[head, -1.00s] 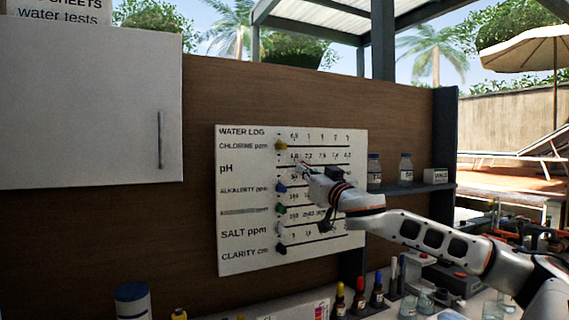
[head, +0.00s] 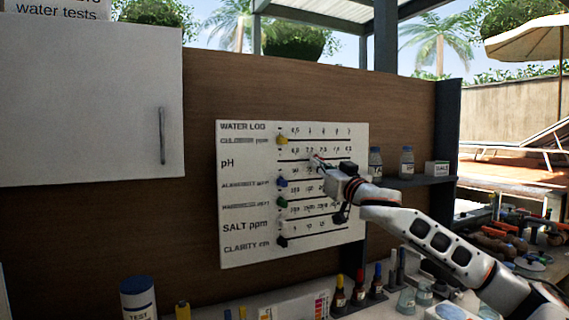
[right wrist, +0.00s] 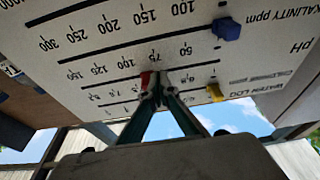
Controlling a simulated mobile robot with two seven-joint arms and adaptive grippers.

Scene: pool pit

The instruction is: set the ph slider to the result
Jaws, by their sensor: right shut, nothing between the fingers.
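The white WATER LOG board (head: 240,205) hangs on the brown wall in the head view, with rows of printed scales and slots. My right gripper (head: 315,160) is at the pH row, right of its left end. It is shut and empty, with its fingertips at the board. In the right wrist view, where the board appears upside down, the gripper's tips (right wrist: 155,77) are beside a small red knob (right wrist: 146,80), apparently the pH slider. The fingers partly hide the knob; I cannot tell whether they touch it. My left gripper is not in view.
A yellow slider (head: 281,140), blue slider (head: 281,182), green slider (head: 281,202) and black slider (head: 282,242) sit at the left ends of other rows. A dark shelf (head: 420,181) with bottles stands right of the board. Dropper bottles (head: 358,290) stand on the counter below.

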